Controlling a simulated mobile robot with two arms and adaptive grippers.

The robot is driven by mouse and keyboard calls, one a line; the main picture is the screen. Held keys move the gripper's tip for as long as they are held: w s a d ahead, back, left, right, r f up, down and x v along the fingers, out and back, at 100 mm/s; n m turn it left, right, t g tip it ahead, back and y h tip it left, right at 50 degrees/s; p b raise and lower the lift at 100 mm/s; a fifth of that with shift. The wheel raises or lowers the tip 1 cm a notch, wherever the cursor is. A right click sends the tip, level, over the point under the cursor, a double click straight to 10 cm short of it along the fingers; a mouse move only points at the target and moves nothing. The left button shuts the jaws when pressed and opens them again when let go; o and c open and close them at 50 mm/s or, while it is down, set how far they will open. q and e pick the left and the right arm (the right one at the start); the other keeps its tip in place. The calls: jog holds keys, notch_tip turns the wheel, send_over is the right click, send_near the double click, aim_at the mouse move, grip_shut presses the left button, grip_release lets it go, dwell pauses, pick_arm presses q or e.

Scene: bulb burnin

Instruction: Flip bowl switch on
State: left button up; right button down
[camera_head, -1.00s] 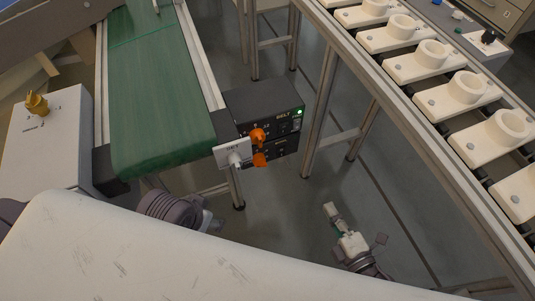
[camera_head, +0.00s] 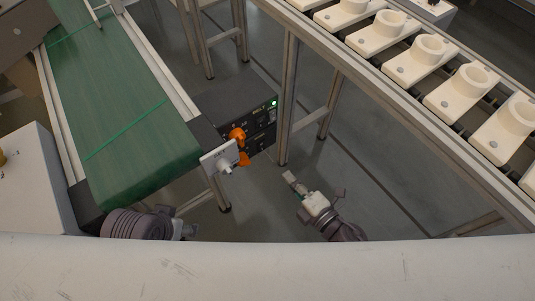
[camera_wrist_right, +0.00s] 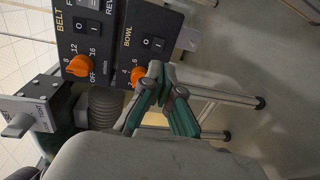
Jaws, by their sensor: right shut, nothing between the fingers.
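The black BOWL panel (camera_wrist_right: 150,32) has a rocker switch (camera_wrist_right: 153,43) marked 0 and I, and an orange knob (camera_wrist_right: 137,75) below it. I cannot tell which way the rocker is tilted. My right gripper (camera_wrist_right: 156,70) is shut and empty, its tips just below the switch in the picture and beside the knob; contact is not clear. In the head view my right gripper (camera_head: 289,177) is below and right of the black control box (camera_head: 262,143). The switch is too small to read there. My left gripper (camera_head: 188,230) shows only partly at the lower left.
A BELT panel (camera_wrist_right: 77,45) with its own switch and orange knob sits beside the BOWL panel. A white plate with a lever (camera_head: 220,158) stands in front of the box. A green conveyor (camera_head: 120,130) is left; a rail of white holders (camera_head: 466,85) runs right.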

aim_at(262, 150)
jog(key=b+x, duration=0.1)
jog(key=x, duration=0.9)
